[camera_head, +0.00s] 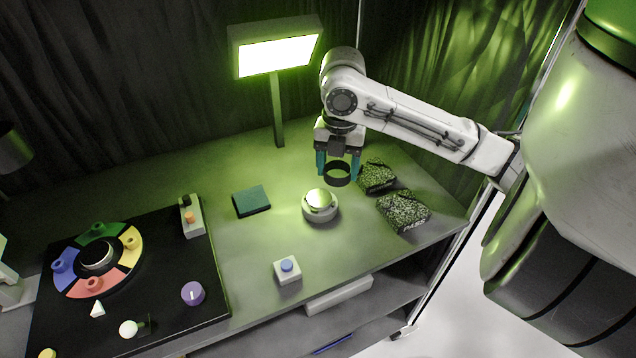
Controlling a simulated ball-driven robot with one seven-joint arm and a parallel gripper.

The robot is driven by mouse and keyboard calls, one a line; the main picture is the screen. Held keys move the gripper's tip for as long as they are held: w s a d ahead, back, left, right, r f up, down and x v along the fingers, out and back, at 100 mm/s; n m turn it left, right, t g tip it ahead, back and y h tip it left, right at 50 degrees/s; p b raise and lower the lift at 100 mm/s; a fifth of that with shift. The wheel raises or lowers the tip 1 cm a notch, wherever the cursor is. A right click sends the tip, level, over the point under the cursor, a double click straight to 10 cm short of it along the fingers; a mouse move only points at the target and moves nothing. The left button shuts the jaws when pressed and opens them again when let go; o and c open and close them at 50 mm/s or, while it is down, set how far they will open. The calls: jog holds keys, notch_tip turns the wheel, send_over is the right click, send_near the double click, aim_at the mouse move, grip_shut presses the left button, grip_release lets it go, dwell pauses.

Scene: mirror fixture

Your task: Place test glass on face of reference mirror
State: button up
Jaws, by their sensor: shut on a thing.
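My gripper (338,172) points down over the right part of the table. Its teal fingers are shut on a dark ring-shaped piece (337,174), which looks like the test glass in its rim. The piece is held above the table, behind and slightly right of the reference mirror. The reference mirror (320,199) is a shiny round disc in a pale round holder (321,213) on the table. The held piece appears apart from the mirror; its exact height is hard to tell.
Two dark speckled blocks (403,211) lie right of the mirror. A dark green pad (251,201) lies left of it. A white box with a blue button (287,267) stands in front. A lit lamp (277,56) stands behind. A black board (130,290) with coloured segments fills the left.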

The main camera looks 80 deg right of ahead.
send_over(320, 197)
notch_tip(320, 197, down, 6)
jog(key=shift+r+p, duration=0.2)
jog(key=shift+p, duration=0.25)
notch_tip(320, 197, down, 3)
jog(key=shift+r+p, duration=0.1)
jog(key=shift+p, duration=0.5)
jog(key=shift+f, duration=0.25)
jog(key=shift+f, duration=0.1)
jog(key=shift+f, duration=0.15)
jog(key=o, duration=1.2)
notch_tip(320, 197, up, 12)
jog(key=shift+r+b, duration=0.25)
jog(key=shift+b, duration=0.75)
